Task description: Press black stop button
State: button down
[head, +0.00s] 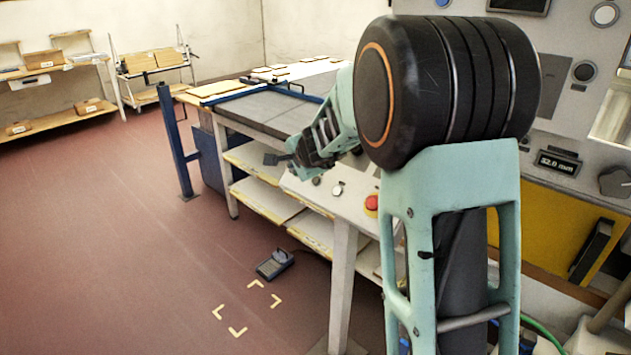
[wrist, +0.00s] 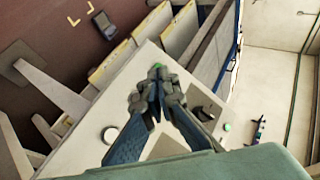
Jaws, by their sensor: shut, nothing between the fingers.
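My gripper (head: 275,159) is shut and empty, held over the sloping pale control panel (head: 308,194) at the end of the worktable. In the wrist view its fingertips (wrist: 158,78) meet above the panel. In the head view a pale-ringed round button (head: 337,188) and a small darker one (head: 316,181) sit on the panel. I cannot tell for sure which is the black stop button. The fingers hide part of the panel, and I cannot see any contact.
A red mushroom button (head: 371,204) sits at the panel's near right end. Green spots (wrist: 227,127) show near the fingers in the wrist view. A dark conveyor bed (head: 265,109) lies behind the panel. A blue post (head: 175,140) stands left. A foot pedal (head: 274,264) lies on open floor.

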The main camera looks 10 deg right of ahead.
jog(key=shift+w+d+f+b, duration=0.65)
jog(key=shift+d+f, duration=0.15)
jog(key=shift+f, duration=0.2)
jog(key=shift+w+d+f+b, duration=0.6)
jog(key=shift+d+f, duration=0.25)
jog(key=shift+f, duration=0.15)
jog(key=shift+w+d+f+b, duration=0.6)
jog(key=shift+d+f, duration=0.2)
jog(key=shift+f, duration=0.2)
jog(key=shift+f, duration=0.1)
jog(key=shift+w+d+f+b, duration=0.1)
jog(key=shift+d+f+b, duration=0.15)
jog(key=shift+b, duration=0.15)
jog(key=shift+w+d+f+b, duration=0.15)
jog(key=shift+d+f+b, duration=0.1)
jog(key=shift+b, duration=0.05)
jog(key=shift+r, duration=0.15)
jog(key=shift+s+a+r+p, duration=0.3)
jog(key=shift+s+a+r, duration=0.05)
jog(key=shift+a+r, duration=0.1)
jog(key=s+a+r+p, duration=0.2)
jog(key=a+r, duration=0.1)
jog(key=shift+r, duration=0.25)
dwell(0.4)
